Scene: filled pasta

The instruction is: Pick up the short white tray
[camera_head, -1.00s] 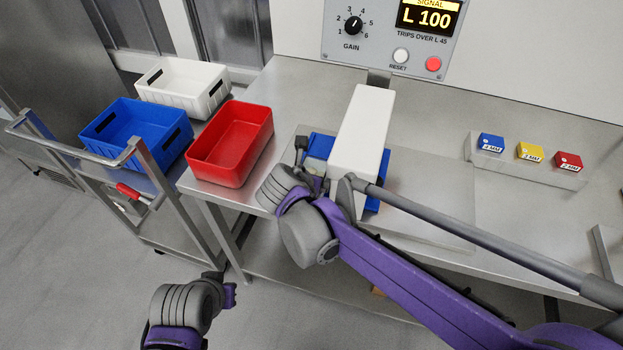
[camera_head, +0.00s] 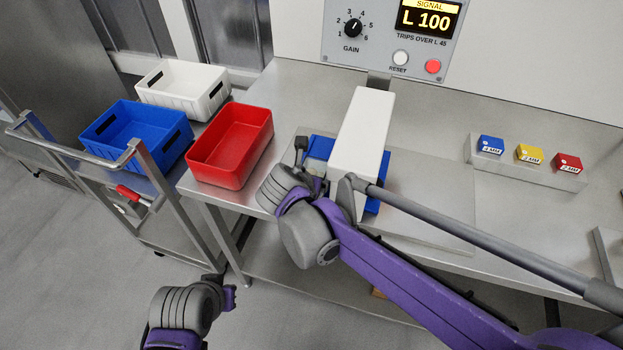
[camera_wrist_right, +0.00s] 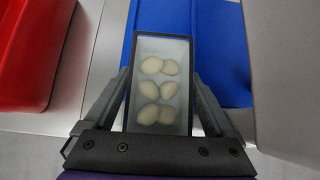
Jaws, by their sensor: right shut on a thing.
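The short tray (camera_wrist_right: 160,112) has a pale inside and a dark-looking rim. It holds several pale filled pasta pieces (camera_wrist_right: 147,92) in the right wrist view. My right gripper (camera_wrist_right: 165,105) is shut on it, with one finger against each long side. In the head view my right gripper (camera_head: 312,178) is at the left end of the blue strip, and my wrist hides most of the tray. I cannot tell whether the tray touches the surface under it. My left gripper (camera_head: 228,287) is low over the floor, away from the bench, and its jaws are unclear.
A white housing (camera_head: 362,140) spans the blue strip (camera_head: 322,145) just right of my right gripper. A red bin (camera_head: 232,148) stands on the bench to the left. Blue (camera_head: 120,147) and white (camera_head: 184,92) bins are on the cart. Coloured blocks (camera_head: 529,152) sit at right.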

